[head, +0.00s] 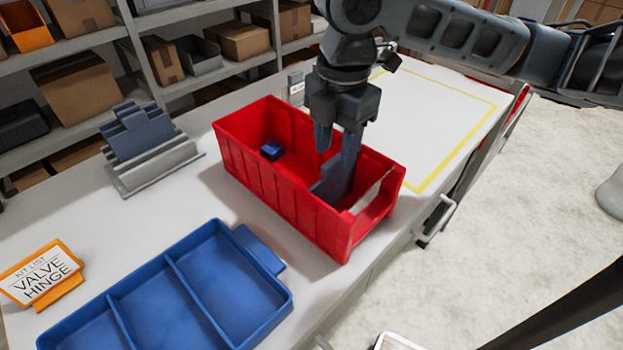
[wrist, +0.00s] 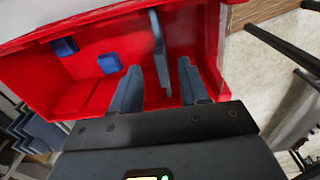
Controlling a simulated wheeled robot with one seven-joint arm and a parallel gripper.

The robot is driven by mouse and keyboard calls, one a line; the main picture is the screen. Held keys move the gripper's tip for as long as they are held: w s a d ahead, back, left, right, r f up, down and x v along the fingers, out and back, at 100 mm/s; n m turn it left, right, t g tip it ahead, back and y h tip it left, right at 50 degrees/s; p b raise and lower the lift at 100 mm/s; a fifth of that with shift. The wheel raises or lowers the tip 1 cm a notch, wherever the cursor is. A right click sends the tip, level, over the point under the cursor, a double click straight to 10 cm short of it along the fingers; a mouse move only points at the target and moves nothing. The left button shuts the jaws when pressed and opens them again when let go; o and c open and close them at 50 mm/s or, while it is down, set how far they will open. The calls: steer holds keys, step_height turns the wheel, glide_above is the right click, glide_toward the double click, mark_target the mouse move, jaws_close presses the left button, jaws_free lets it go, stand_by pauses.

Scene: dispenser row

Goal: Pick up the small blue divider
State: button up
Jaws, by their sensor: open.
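The small blue divider, a thin grey-blue plate, stands in the red bin (head: 232,158). In the wrist view the divider (wrist: 158,38) rises beyond and between my fingertips, with a gap on both sides. In the head view the part low by my fingers looks like the divider (head: 323,188), partly hidden by them. My gripper (head: 336,170) points down into the bin's front half. It is open, and in the wrist view my gripper (wrist: 159,68) has nothing clamped between its fingers. Whether the divider touches a finger is unclear in the head view.
Small blue blocks lie farther back in the bin, one block (head: 271,151) in the head view, two in the wrist view (wrist: 110,63). A rack (head: 150,165) holds larger grey-blue plates. A blue compartment tray (head: 283,310) and a kit sign (head: 42,275) are nearer. The yellow-outlined area is clear.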

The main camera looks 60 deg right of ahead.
mark_target(332, 182)
steer(key=shift+a+f+b, duration=0.2)
steer(key=shift+f+b, duration=0.2)
steer(key=shift+f, duration=1.6)
steer(key=shift+a+f+b, duration=0.15)
steer(key=shift+f+b, duration=0.2)
steer(key=shift+f, duration=1.6)
jaws_close()
